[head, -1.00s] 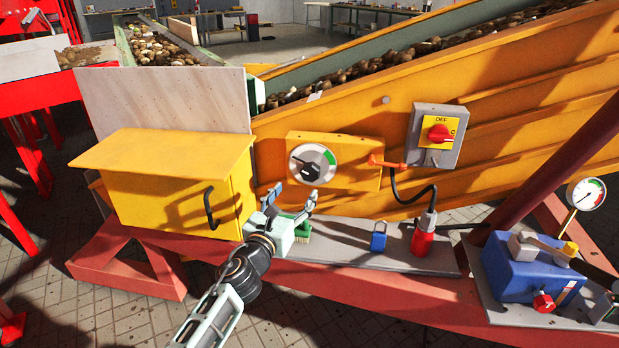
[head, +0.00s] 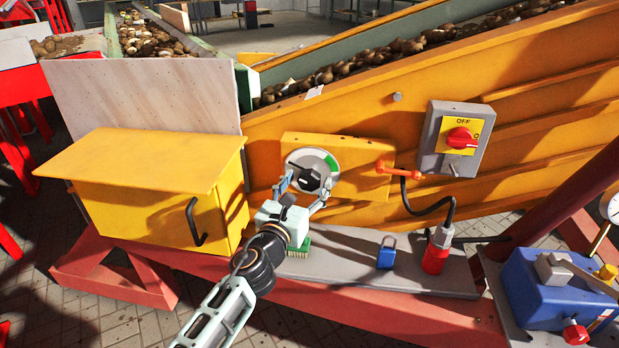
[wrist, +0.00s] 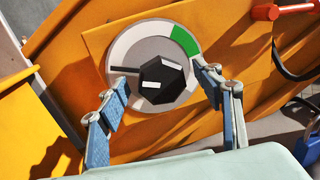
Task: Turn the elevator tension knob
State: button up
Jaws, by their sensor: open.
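The elevator tension knob is a black faceted knob (wrist: 162,80) with a white mark, on a round grey and white dial (wrist: 127,50) with a green sector at its upper right. In the head view the knob (head: 309,179) sits on an orange panel, partly covered by my gripper. A dark pointer line shows left of the knob in the wrist view. My gripper (head: 304,187) is open, its fingers on either side of the dial. In the wrist view my gripper (wrist: 158,98) has its blue-padded fingertips left and right of the knob, apart from it.
A yellow box (head: 150,190) with a black handle stands left. A red switch (head: 459,138), an orange lever (head: 392,170) and a red plug (head: 437,250) are to the right. A blue padlock (head: 386,254) and green brush (head: 300,248) are below.

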jog(key=shift+w, duration=0.1)
jog(key=c, duration=1.1)
